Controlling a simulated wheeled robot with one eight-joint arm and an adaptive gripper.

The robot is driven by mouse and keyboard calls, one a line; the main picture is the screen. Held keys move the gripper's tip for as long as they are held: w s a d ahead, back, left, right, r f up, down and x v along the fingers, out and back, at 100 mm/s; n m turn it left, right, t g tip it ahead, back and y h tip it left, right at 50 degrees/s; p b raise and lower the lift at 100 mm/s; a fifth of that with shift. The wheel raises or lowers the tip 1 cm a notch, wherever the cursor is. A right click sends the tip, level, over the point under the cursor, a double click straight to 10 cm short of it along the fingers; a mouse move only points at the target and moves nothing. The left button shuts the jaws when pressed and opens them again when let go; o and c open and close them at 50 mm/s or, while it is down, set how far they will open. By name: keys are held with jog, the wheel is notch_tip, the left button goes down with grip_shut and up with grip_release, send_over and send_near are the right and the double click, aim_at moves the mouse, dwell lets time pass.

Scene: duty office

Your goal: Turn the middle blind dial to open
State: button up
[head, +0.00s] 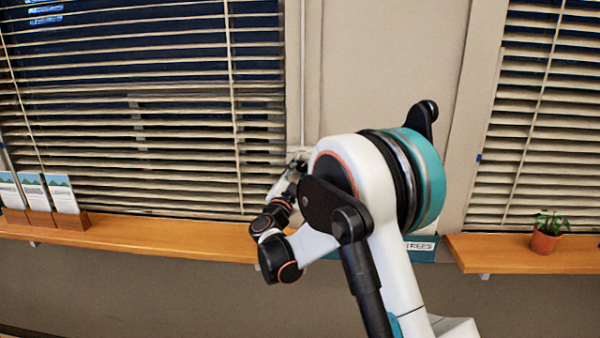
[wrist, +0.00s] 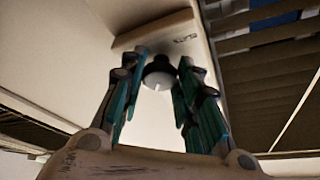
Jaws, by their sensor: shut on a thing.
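The pointer mark points down in the wrist view. In the head view my gripper (head: 298,161) is at the wall strip by the right edge of the left window, partly behind my arm. I cannot make out the dial there. The left window's blind (head: 130,110) has its slats apart, with dark glass showing between them.
A wooden ledge (head: 180,238) runs below the window, with card holders (head: 62,194) at its left. A second blind (head: 530,130) hangs at the right. A potted plant (head: 546,232) stands on the right ledge. A blue box (head: 424,248) sits partly behind my arm.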

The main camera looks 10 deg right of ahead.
jog(key=shift+a+r+m+g+h, duration=0.1)
jog(key=shift+m+g+h, duration=0.15)
jog(key=shift+m+g, duration=0.75)
jog(key=shift+m+g+h, duration=0.2)
jog(key=shift+m+h, duration=0.05)
jog(key=shift+m, duration=1.45)
jog(key=o, duration=1.1)
jog(key=v, duration=1.2)
